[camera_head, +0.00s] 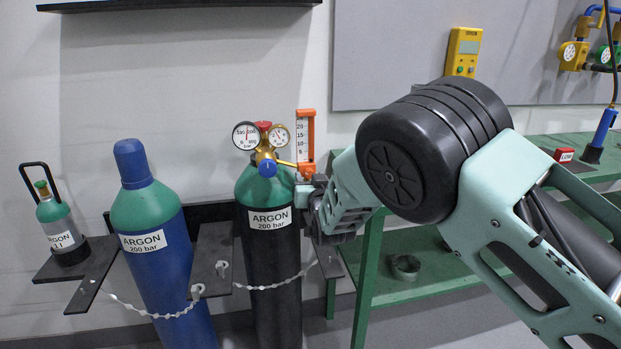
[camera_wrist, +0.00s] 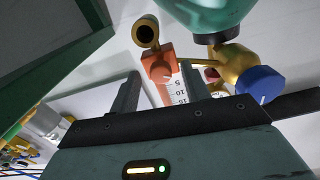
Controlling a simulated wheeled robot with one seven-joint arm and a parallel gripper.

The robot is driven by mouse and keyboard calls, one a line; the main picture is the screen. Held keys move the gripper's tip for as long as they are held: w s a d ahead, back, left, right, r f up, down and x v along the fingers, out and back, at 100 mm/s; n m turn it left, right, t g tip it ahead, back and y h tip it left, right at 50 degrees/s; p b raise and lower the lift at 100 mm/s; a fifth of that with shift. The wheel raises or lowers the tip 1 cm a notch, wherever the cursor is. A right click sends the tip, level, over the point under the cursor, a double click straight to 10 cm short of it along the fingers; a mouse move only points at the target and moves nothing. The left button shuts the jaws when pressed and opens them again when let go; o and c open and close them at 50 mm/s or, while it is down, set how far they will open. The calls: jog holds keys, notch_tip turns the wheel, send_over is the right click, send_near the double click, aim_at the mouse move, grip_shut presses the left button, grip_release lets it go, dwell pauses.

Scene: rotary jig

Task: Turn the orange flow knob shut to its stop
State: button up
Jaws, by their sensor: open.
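The orange flow knob (camera_wrist: 158,65) shows in the wrist view at the lower end of the flowmeter, by its white scale tube (camera_wrist: 177,92). My gripper (camera_wrist: 160,74) is open, with one finger on each side of the knob in that picture. I cannot tell whether either finger touches it. In the head view the orange flowmeter (camera_head: 311,130) stands upright beside the brass regulator (camera_head: 265,152) on the dark argon cylinder (camera_head: 272,235). My gripper (camera_head: 308,190) is just below the flowmeter there and hides part of its lower end. The knob's turn angle is unclear.
A blue regulator knob (camera_wrist: 262,84) is close to the right finger. A blue argon cylinder (camera_head: 155,245) leans at left, with a small argon bottle (camera_head: 58,220) on a bracket beyond it. A green bench (camera_head: 400,285) stands right of the dark cylinder.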

jog(key=shift+w, duration=0.3)
jog(key=c, duration=1)
jog(key=shift+f+m+b, duration=0.1)
jog(key=shift+m+b, duration=0.2)
jog(key=shift+b, duration=0.05)
